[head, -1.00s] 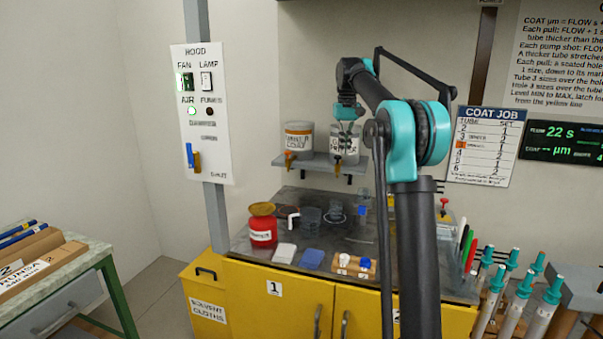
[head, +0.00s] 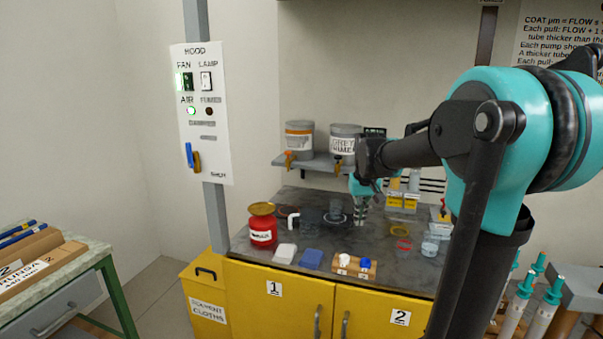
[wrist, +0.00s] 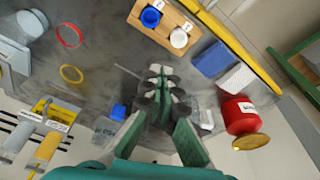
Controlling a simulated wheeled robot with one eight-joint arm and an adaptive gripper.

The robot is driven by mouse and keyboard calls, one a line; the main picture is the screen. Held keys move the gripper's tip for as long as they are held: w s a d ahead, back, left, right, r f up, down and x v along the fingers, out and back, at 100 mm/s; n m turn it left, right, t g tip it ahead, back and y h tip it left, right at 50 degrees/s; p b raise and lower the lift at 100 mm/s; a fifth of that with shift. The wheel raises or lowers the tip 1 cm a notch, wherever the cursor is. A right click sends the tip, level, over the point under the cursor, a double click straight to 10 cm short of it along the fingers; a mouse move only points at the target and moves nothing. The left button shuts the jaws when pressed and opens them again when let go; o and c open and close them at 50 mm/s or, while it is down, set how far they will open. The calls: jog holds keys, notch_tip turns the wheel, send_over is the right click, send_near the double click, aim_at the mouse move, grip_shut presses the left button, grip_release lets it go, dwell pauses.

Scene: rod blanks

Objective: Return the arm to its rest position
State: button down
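My gripper (head: 360,213) points down over the back middle of the dark bench top (head: 385,240), to the right of the clear cups (head: 311,218). In the wrist view my gripper's fingertips (wrist: 161,71) are close together, and I see nothing held between them. My arm (head: 500,130) reaches in from the right of the head view, bent at a large teal joint. It hides the right part of the bench and the wall sign behind.
A red jar (head: 263,230), a blue block (head: 312,258) and a small wooden holder (head: 352,266) stand along the bench front. Cans (head: 299,138) sit on a shelf (head: 318,162) behind. A switch panel (head: 202,115) is at left. Teal-capped tubes (head: 525,285) stand at right.

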jog(key=s+f+t, duration=0.1)
jog(key=s+f, duration=0.7)
jog(key=s, duration=0.3)
jog(key=s+d+f+m, duration=0.1)
jog(key=s+f, duration=0.8)
jog(key=s, duration=0.3)
jog(key=shift+s+f+t, duration=0.15)
jog(key=shift+f+t, duration=0.05)
jog(key=shift+t, duration=0.2)
